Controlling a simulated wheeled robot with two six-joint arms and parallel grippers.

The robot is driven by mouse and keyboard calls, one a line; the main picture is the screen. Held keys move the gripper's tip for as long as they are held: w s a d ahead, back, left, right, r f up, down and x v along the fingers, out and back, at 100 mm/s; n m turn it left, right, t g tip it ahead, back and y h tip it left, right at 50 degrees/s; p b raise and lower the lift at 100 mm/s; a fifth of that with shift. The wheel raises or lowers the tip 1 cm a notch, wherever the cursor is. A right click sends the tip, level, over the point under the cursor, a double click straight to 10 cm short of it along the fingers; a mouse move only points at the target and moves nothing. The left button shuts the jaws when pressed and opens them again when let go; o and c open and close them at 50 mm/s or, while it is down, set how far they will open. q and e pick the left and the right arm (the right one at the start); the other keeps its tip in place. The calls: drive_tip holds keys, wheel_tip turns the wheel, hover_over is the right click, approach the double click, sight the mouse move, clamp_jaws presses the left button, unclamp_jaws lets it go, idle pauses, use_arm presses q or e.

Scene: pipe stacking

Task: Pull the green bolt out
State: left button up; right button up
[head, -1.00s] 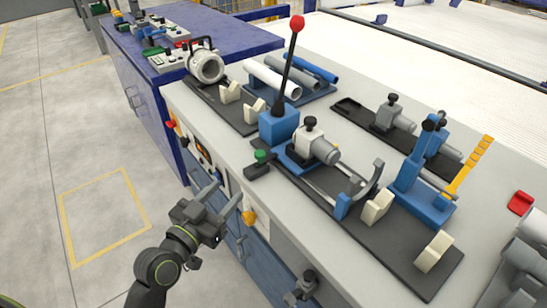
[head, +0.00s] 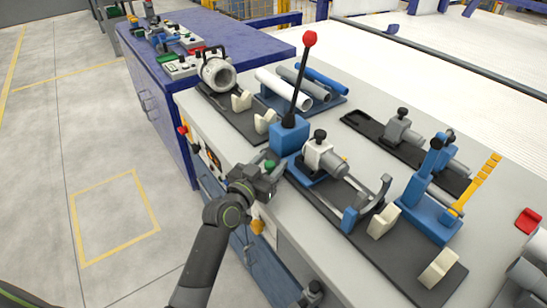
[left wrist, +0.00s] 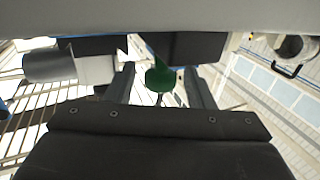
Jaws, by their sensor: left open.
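The green bolt (head: 269,164) is at the front edge of the bench, by the near left end of the black fixture plate (head: 372,246). My left gripper (head: 265,176) is right at it in the head view and partly hides it. In the left wrist view the green bolt head (left wrist: 160,78) sits between the two open fingers (left wrist: 160,88), with gaps visible on both sides. The bolt sticks out of a dark block (left wrist: 188,46). My right gripper is not in view.
A blue lever base (head: 290,134) with a red-knobbed lever stands just behind the bolt. A grey clamp unit (head: 322,157) is to its right. Pipes (head: 283,88) lie farther back. The floor left of the bench is clear.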

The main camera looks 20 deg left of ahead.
use_arm(q)
drive_tip(key=shift+x, duration=0.85)
